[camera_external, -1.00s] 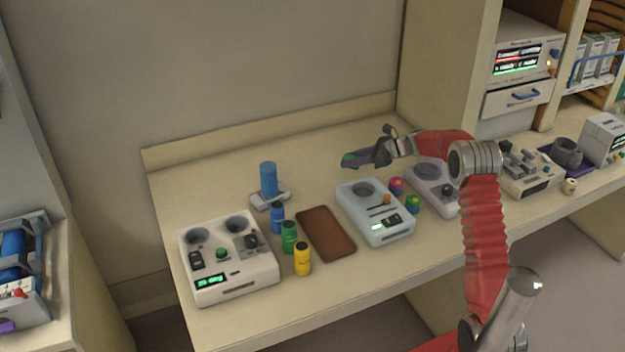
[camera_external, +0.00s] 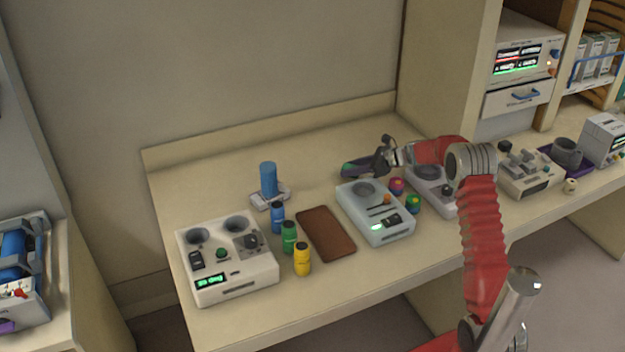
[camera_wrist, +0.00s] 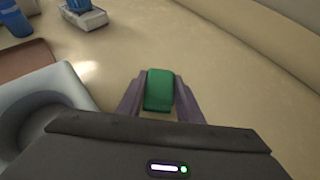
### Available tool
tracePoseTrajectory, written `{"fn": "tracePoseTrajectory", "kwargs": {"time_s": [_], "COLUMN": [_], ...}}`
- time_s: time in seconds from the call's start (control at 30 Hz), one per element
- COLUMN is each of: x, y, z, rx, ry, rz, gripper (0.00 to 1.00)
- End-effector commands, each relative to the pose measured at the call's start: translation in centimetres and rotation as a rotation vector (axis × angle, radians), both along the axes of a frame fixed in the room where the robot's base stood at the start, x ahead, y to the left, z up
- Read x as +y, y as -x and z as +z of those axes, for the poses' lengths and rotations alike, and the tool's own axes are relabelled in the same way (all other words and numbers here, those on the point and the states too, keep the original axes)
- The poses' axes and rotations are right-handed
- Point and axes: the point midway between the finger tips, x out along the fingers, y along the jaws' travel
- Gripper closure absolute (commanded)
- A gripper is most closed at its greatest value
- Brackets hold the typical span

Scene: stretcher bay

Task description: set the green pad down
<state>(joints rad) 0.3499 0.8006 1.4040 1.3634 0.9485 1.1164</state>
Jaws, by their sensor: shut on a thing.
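The green pad (camera_wrist: 159,90) is a small rounded block between my two gripper fingers in the wrist view. My gripper (camera_wrist: 159,97) is shut on it. In the external view my gripper (camera_external: 348,170) is low over the back of the bench, behind the pale blue device, with a bit of the green pad (camera_external: 346,168) showing at its tips. Whether the pad touches the bench top (camera_external: 225,165) cannot be told.
The pale blue device (camera_external: 376,212) stands just in front of my gripper. A brown mat (camera_external: 326,233), several small bottles and a blue cylinder (camera_external: 268,179) on a white base are to the left. Bare bench lies beyond the fingertips.

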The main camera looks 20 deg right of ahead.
Motion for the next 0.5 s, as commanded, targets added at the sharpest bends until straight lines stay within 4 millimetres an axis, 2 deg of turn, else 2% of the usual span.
{"fn": "tracePoseTrajectory", "kwargs": {"time_s": [0.5], "x": [0.0], "y": [0.1], "z": [-1.4], "rx": [0.003], "ry": [0.001], "rz": [0.000], "gripper": [0.89]}}
